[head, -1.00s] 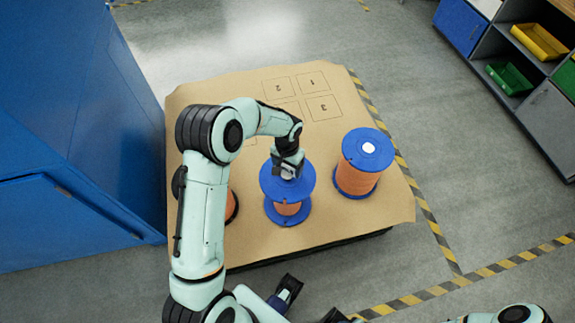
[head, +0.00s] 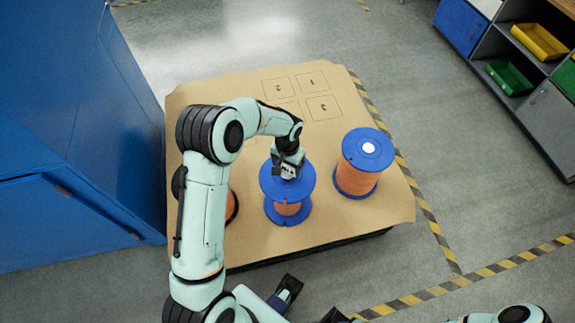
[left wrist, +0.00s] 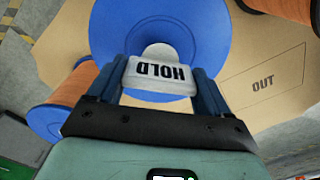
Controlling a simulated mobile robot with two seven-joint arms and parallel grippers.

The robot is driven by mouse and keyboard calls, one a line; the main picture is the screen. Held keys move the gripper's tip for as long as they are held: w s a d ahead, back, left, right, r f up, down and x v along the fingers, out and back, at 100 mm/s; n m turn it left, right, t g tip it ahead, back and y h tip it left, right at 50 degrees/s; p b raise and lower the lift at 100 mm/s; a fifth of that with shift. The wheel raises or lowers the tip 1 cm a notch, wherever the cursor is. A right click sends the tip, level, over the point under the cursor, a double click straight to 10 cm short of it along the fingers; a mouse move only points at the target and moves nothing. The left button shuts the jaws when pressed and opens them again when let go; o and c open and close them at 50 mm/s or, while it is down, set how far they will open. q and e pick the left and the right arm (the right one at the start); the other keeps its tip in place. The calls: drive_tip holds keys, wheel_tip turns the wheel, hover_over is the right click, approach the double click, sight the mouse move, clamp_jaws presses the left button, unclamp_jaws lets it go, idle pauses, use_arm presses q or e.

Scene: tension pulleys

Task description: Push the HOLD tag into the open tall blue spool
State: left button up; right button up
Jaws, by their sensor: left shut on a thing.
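My left gripper (head: 288,170) is shut on the white HOLD tag (left wrist: 158,75), whose black lettering reads upside down in the left wrist view. The gripper and tag are over the top of the middle blue spool (head: 269,186), which is wound with orange. Its blue flange (left wrist: 212,40) fills the upper middle of the left wrist view. A pale rounded part (left wrist: 160,50) shows just beyond the tag, over the flange's centre. The tag and gripper hide the spool's hole, so I cannot tell how deep the tag sits.
Another blue spool (head: 368,148) with a white round top piece stands to the right. A third orange-wound spool (head: 232,205) is partly hidden behind my left arm. The brown table top (head: 225,95) has printed squares and is clear at the back. A blue cabinet (head: 75,130) stands left.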

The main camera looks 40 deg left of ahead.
use_arm(q)
drive_tip(key=shift+f, duration=0.1)
drive_tip(key=shift+f+b, duration=0.75)
drive_tip(key=shift+f, duration=0.25)
drive_tip(key=o, duration=0.9)
drive_tip(key=shift+o, duration=0.2)
wheel_tip(320, 180, up, 13)
drive_tip(key=p, duration=0.1)
drive_tip(key=shift+r, duration=0.15)
